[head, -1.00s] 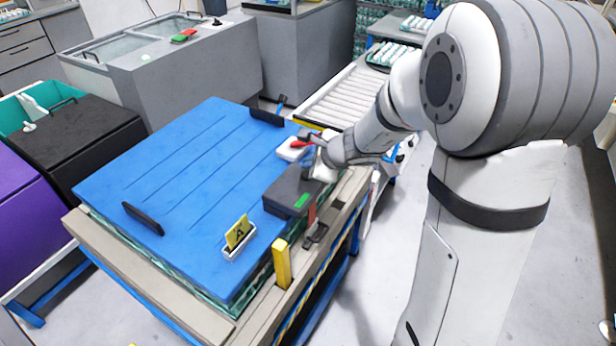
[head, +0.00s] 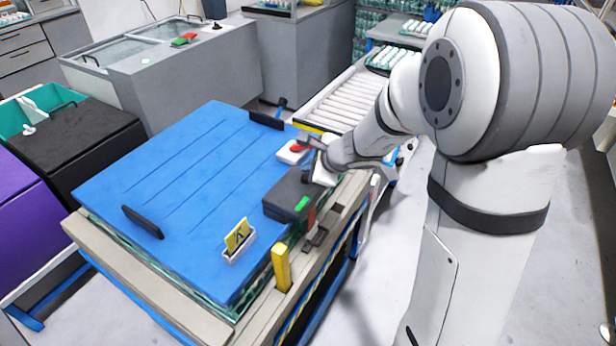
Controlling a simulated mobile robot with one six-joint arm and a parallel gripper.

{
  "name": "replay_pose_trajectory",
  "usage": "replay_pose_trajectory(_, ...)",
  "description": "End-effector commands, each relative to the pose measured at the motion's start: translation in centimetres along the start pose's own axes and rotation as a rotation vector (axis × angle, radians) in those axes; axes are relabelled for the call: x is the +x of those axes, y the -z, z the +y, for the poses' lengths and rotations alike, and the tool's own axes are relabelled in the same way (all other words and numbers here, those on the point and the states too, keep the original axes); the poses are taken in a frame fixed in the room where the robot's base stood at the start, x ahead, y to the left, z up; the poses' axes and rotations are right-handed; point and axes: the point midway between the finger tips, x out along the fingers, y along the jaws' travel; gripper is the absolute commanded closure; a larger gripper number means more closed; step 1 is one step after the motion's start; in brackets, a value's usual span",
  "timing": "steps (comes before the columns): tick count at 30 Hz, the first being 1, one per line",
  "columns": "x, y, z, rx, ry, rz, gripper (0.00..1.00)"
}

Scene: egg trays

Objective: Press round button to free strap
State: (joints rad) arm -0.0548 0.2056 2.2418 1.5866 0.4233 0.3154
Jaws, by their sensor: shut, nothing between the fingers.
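A small white box with a red round button (head: 297,147) on top sits at the right back edge of the blue lid (head: 190,190). My gripper (head: 303,139) is shut and empty, its tip right beside and slightly over the button; I cannot tell whether they touch. A dark grey box (head: 288,192) with a green patch (head: 302,204) lies on the lid's right edge, just in front of my wrist. A short red strap (head: 311,217) hangs below it to a dark buckle (head: 316,236) on the beige frame.
A yellow post (head: 281,268) and a yellow card marked A (head: 238,235) stand near the front right edge. Black handles (head: 142,221) are on the lid. A roller conveyor (head: 340,102) lies behind. Purple and black bins stand at the left.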

Motion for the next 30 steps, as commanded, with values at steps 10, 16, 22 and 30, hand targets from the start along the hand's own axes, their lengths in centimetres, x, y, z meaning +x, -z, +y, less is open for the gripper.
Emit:
replay_pose_trajectory(10,0.01,-0.02,0.01,0.0,0.0,0.0,1.0)
replay_pose_trajectory(16,0.01,-0.03,0.02,0.0,0.0,0.0,1.0)
replay_pose_trajectory(22,0.02,-0.03,0.02,-0.001,0.0,0.0,1.0)
replay_pose_trajectory(30,0.6,0.35,0.31,-0.002,0.0,0.0,1.0)
